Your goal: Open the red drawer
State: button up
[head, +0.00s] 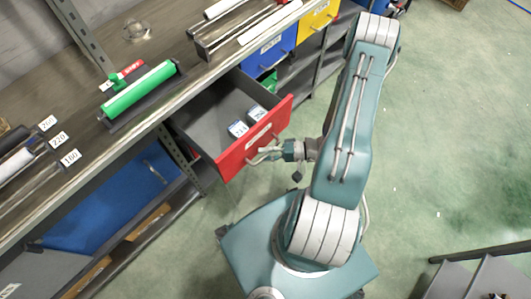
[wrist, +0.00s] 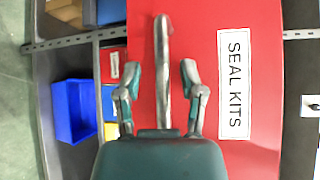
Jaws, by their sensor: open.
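The red drawer (head: 240,158) is pulled well out from under the bench in the head view; its grey inside shows two small labelled packets (head: 238,129). In the wrist view its red front (wrist: 260,30) fills the middle and right, with a label reading SEAL KITS (wrist: 234,84). The metal bar handle (wrist: 162,35) runs up between the fingers. My gripper (wrist: 160,68) is open around the handle, with a gap on each side. In the head view my gripper (head: 272,153) is at the drawer's front face.
The bench top (head: 155,40) holds a green roller (head: 138,90) and rods. Blue (head: 268,50) and yellow (head: 313,22) drawers sit farther along. Below are shelves with a blue bin (wrist: 75,110). The green floor (head: 450,130) is clear at right; grey steps (head: 485,278) stand lower right.

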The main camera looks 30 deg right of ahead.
jog(key=v, duration=1.2)
dwell(0.4)
jog(key=w+a+r+n+g+h, duration=0.2)
jog(key=a+r+n+g+h, duration=0.15)
jog(key=r, duration=0.55)
jog(key=w+a+r+n+g+h, duration=0.25)
jog(key=r+g+h, duration=0.25)
jog(key=r, duration=0.5)
jog(key=s+a+r+t+h, duration=0.2)
jog(key=a+r+t+h, duration=0.1)
jog(key=r, duration=0.5)
jog(key=s+a+r+n+t+h, duration=0.1)
jog(key=s+a+r+t+h, duration=0.1)
jog(key=a+r, duration=0.4)
notch_tip(320, 180, up, 3)
jog(key=shift+s+f+t+h, duration=0.15)
jog(key=shift+s+t+h, duration=0.15)
jog(key=shift+t+h, duration=0.5)
